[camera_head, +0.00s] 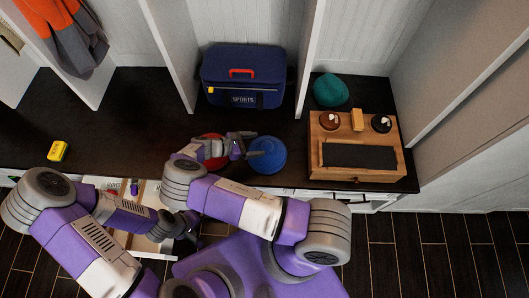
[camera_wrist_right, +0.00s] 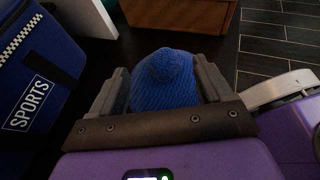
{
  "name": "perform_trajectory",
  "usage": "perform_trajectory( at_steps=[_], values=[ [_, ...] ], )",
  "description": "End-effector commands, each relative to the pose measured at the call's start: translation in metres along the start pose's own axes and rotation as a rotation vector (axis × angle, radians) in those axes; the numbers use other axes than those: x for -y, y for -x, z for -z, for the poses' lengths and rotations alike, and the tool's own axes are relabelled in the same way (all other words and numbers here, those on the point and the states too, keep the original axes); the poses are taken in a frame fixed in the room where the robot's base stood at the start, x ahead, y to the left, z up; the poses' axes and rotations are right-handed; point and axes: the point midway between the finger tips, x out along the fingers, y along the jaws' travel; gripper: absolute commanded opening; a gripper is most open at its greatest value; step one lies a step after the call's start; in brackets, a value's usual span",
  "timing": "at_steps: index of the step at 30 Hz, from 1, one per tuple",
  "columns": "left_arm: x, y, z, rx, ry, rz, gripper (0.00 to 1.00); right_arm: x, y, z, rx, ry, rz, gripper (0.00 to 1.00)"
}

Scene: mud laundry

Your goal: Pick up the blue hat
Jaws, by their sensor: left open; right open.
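The blue hat (camera_head: 268,155) sits on the dark bench top near its front edge, just right of a red item. My right gripper (camera_head: 248,145) is open and points at the hat from the left. In the right wrist view the hat (camera_wrist_right: 164,80) shows between the two open fingers (camera_wrist_right: 162,85); I cannot tell whether they touch it. My left gripper (camera_head: 182,230) is open and low, by the open drawer in front of the bench, partly hidden by my right arm.
A red item (camera_head: 213,163) lies partly under my right gripper. A blue sports bag (camera_head: 242,78) and teal hat (camera_head: 330,90) stand further back. A wooden box (camera_head: 398,161) is to the right. A yellow object (camera_head: 57,151) lies left. An open drawer (camera_head: 150,190) juts out in front.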

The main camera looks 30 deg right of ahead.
Motion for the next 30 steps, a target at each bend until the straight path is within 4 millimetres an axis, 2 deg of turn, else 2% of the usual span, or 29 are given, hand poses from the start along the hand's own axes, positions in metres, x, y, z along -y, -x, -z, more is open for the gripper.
perform_trajectory(
  at_steps=[8,18,27,30],
  values=[
    [0.003,-0.008,0.0,0.0,0.0,0.0,0.93,0.001,-0.026,0.003,0.002,-0.001,0.002,0.79],
    [0.007,-0.02,0.001,0.0,0.0,0.0,0.93,0.003,-0.072,0.002,0.001,-0.001,0.003,0.79],
    [0.007,-0.02,0.001,0.0,0.0,0.0,0.93,0.003,-0.077,0.001,-0.001,-0.001,0.0,0.79],
    [0.007,-0.02,0.001,0.0,0.0,0.0,0.93,0.003,-0.077,0.001,-0.001,-0.001,0.0,0.65]
  ],
)
